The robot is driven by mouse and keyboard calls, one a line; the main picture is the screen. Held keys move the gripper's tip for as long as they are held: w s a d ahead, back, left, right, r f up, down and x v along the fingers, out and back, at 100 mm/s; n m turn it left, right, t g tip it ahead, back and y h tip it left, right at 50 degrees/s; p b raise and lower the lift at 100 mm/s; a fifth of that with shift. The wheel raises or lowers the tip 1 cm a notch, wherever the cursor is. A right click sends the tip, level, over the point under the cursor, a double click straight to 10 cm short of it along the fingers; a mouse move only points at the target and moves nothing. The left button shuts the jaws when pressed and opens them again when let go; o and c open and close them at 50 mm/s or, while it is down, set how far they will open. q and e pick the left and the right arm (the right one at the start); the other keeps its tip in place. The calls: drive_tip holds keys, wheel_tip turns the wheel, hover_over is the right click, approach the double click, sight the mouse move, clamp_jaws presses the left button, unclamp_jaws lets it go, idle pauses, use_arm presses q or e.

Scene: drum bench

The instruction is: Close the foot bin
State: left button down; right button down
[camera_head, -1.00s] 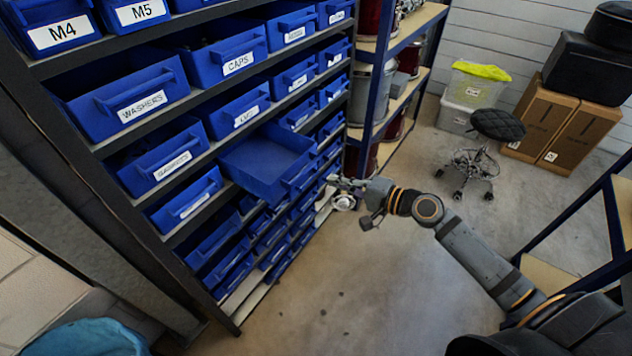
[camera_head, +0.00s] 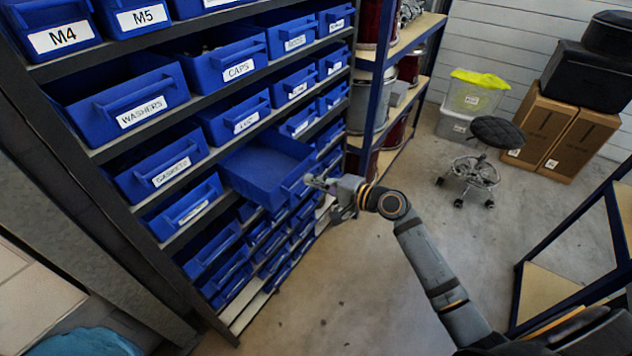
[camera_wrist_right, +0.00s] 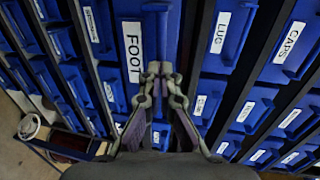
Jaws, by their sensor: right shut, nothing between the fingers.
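The foot bin (camera_head: 262,172) is a blue open-topped bin, pulled well out of the rack beyond its neighbours. It looks empty in the head view. Its front, with a white FOOT label (camera_wrist_right: 133,52), shows close up in the right wrist view. My right gripper (camera_head: 312,182) is shut and empty, with its fingertips at the bin's front. In the right wrist view the closed fingertips (camera_wrist_right: 160,70) lie beside the label, over the front face. I cannot tell whether they touch it. My left gripper is not in view.
The dark rack holds several rows of blue bins, including the washers bin (camera_head: 125,100) above left and the caps bin (camera_head: 225,60) above. A shelf with drums (camera_head: 362,105) stands behind. A stool (camera_head: 497,132) is farther right. The floor (camera_head: 350,290) in front is clear.

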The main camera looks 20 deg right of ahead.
drive_tip(key=b, duration=0.3)
hover_over(270, 176)
drive_tip(key=shift+w, duration=0.15)
drive_tip(key=shift+r, duration=0.2)
